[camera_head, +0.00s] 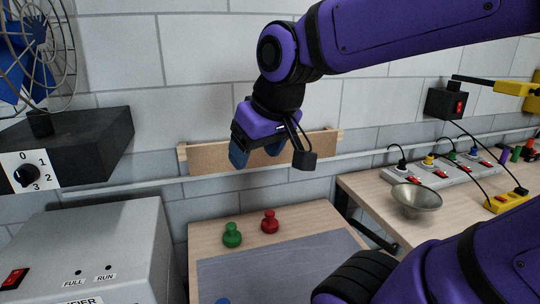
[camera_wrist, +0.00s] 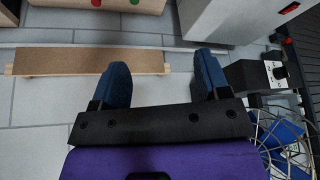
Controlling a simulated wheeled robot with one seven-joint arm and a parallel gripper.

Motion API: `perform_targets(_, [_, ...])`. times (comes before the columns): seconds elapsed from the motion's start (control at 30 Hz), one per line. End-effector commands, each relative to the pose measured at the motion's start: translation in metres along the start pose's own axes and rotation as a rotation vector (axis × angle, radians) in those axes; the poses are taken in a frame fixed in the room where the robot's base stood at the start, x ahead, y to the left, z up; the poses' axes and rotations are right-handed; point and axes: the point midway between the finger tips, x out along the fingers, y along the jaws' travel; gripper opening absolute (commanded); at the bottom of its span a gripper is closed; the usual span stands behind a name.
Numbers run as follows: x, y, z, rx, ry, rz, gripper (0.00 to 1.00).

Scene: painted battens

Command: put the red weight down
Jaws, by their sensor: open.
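The red weight (camera_head: 270,222) stands upright on the pale wooden table, near its back edge and just behind the grey mat (camera_head: 270,265). It is apart from my gripper. My gripper (camera_head: 256,156) is open and empty, raised well above the table in front of the wall. Its two blue fingers stand wide apart in the wrist view (camera_wrist: 162,82), with nothing between them. In that view, a small red part of the weight (camera_wrist: 96,3) shows at the top edge.
A green weight (camera_head: 232,236) stands left of the red one. A blue piece (camera_head: 222,301) is cut off at the bottom edge. A wooden batten (camera_head: 212,158) is on the wall behind my gripper. A grey box (camera_head: 95,240) stands left; a metal bowl (camera_head: 417,200) sits right.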

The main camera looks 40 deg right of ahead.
Motion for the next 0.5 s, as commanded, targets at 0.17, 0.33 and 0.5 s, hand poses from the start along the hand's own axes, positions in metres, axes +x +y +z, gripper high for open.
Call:
perform_targets(0.17, [-0.018, -0.005, 0.026, -0.018, 0.006, -0.003, 0.69])
perform_targets(0.33, [-0.022, -0.006, 0.036, -0.021, 0.005, -0.003, 0.69])
perform_targets(0.5, [-0.023, -0.006, 0.036, -0.021, 0.004, -0.003, 0.69])
